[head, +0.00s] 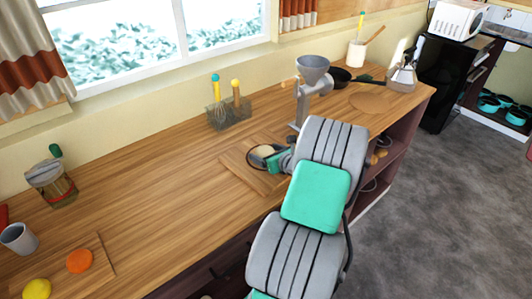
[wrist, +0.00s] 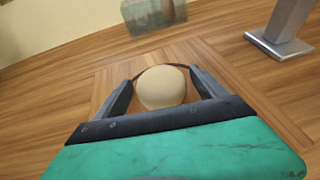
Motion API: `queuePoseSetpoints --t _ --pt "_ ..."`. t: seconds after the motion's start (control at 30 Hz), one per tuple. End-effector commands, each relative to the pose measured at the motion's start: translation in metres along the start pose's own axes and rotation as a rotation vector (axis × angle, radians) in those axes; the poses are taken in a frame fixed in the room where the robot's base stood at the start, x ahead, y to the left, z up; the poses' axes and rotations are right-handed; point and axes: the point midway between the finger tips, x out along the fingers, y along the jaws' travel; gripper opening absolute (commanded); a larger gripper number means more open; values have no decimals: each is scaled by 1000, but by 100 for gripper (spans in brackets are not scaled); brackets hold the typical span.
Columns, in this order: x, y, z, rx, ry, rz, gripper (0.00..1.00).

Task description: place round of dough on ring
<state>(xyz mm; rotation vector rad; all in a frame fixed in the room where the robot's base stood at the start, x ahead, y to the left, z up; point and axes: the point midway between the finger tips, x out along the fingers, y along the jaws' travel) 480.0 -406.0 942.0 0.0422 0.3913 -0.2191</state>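The pale, rounded round of dough (head: 266,151) is over the dark ring on the counter, and in the wrist view the dough (wrist: 162,88) fills the space between my fingertips. My gripper (wrist: 163,80) appears shut on its sides. The thin dark ring (head: 250,158) lies on a square wooden board (head: 238,172). Its far rim shows behind the dough in the wrist view; its near part is hidden. I cannot tell whether the dough touches the ring.
A grey grinder (head: 312,72) stands just beyond my gripper. A utensil holder (head: 230,113) is at the wall. The middle-left counter is clear.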

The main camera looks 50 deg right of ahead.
Motion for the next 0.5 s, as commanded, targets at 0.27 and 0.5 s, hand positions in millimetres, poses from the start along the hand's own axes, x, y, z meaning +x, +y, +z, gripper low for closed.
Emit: queuePoseSetpoints --t 0.27,0.5 --pt "0 0 1 0 0 0 86" --pt "-30 -2 2 2 -1 -5 86"
